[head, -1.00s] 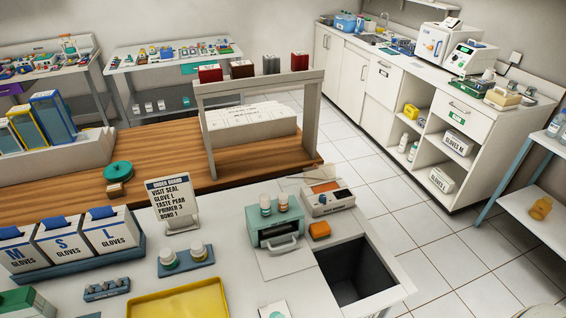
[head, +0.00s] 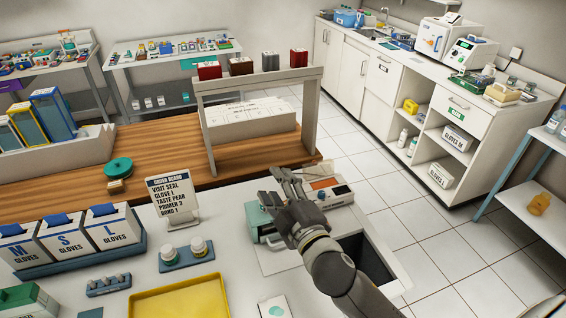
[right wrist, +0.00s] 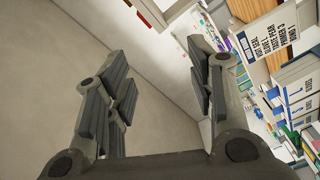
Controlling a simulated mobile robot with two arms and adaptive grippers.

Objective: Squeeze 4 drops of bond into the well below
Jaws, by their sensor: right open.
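Two small white-capped bottles stand in a blue holder (head: 187,260): a green-banded one (head: 168,253) and a yellowish-banded one (head: 198,246). I cannot read which is bond. A small dark blue block with several wells (head: 108,285) lies to their left, in front of the glove boxes. My right gripper (head: 277,188) is open and empty, above the teal box (head: 268,228) at the counter's right side. Its spread fingers also show in the right wrist view (right wrist: 160,95). It hides most of the teal box and the bottles seen on it before. My left gripper is not in view.
A yellow tray (head: 183,303) lies at the front. The order board (head: 170,198) stands behind the bottles and reads "PRIMER 3, BOND 1". Glove boxes (head: 75,238) stand at the left. A dark square opening (head: 372,262) is beside my right arm.

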